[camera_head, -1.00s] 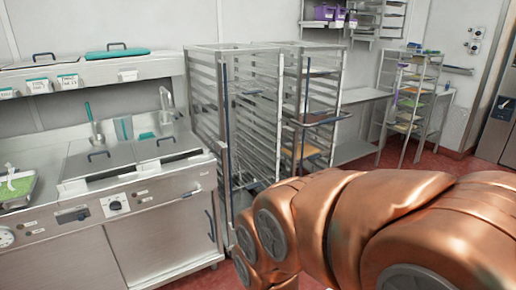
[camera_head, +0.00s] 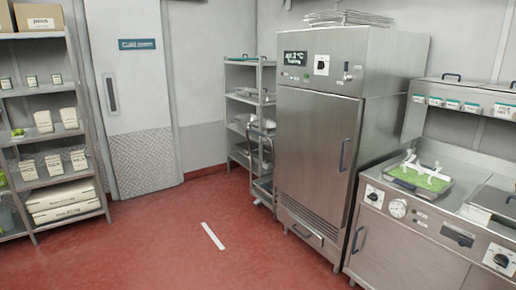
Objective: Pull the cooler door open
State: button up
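A tall stainless steel cabinet, which looks like the cooler (camera_head: 345,70), stands right of centre against the back wall. Its front door (camera_head: 312,160) is shut. A dark blue vertical handle (camera_head: 343,155) sits on the door's right edge. A small display on the upper panel (camera_head: 296,58) shows a temperature reading. Neither my gripper nor my arm is in this view, so I cannot see how the gripper stands relative to the handle.
A counter with knobs (camera_head: 400,240) and a green-filled tray (camera_head: 420,177) adjoins the cooler on the right. Shelving (camera_head: 50,140) lines the left side.

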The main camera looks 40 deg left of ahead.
aim_at(317, 132)
jog(key=u, duration=0.95)
jog(key=i, duration=1.25)
jog(key=u, duration=0.8)
jog(key=i, duration=0.85)
jog(key=u, duration=0.55)
